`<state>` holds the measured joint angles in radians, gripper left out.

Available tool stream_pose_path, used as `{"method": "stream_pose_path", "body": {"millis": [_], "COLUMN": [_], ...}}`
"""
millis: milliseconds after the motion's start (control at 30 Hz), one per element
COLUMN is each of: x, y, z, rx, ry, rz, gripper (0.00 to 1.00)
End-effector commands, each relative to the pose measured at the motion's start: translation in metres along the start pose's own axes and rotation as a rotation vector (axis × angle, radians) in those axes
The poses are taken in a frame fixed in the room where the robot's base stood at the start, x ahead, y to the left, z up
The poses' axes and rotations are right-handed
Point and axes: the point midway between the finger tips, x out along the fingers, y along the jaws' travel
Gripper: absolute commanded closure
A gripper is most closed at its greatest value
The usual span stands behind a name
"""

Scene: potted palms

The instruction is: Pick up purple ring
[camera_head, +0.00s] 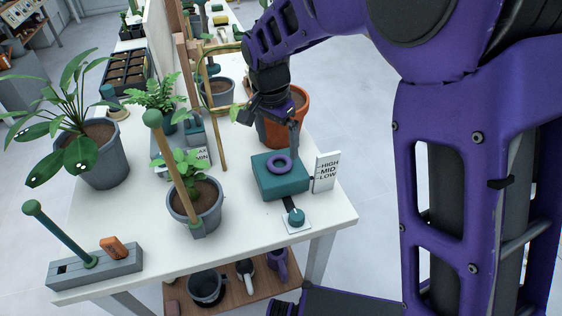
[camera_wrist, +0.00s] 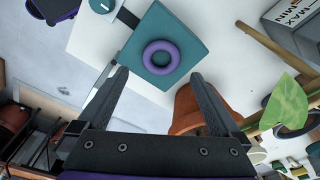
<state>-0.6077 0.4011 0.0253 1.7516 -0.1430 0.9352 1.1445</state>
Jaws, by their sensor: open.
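The purple ring (camera_head: 279,163) lies flat on top of a teal box (camera_head: 267,187) near the right end of the white table. In the wrist view the ring (camera_wrist: 161,73) sits whole on the teal top (camera_wrist: 190,38), just beyond the fingertips and roughly between them. My gripper (camera_head: 283,128) is open and empty, above and behind the box in the head view. Its two fingers also show apart in the wrist view (camera_wrist: 159,75). Nothing hides the ring.
A sign reading HIGH MID LOW (camera_head: 326,172) stands right of the box, with a teal knob (camera_head: 295,216) in front. A terracotta pot (camera_head: 293,116) stands close behind the gripper. A potted plant (camera_head: 207,210) and stakes are to the left.

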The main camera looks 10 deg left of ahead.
Motion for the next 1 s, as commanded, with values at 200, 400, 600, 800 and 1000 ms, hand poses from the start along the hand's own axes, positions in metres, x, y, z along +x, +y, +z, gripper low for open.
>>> {"method": "stream_pose_path", "body": {"millis": [200, 400, 600, 800, 1000], "x": [0.012, 0.04, 0.059, 0.058, 0.058], "y": [0.0, 0.0, -0.001, -0.001, -0.001], "z": [0.0, 0.002, 0.001, 0.001, 0.001], "rx": [0.0, -0.001, 0.0, 0.0, 0.0], "ry": [0.0, -0.001, 0.0, 0.001, 0.0], "rz": [0.001, 0.003, 0.001, 0.0, 0.0], "gripper": [0.0, 0.0, 0.0, 0.05, 0.41]}}
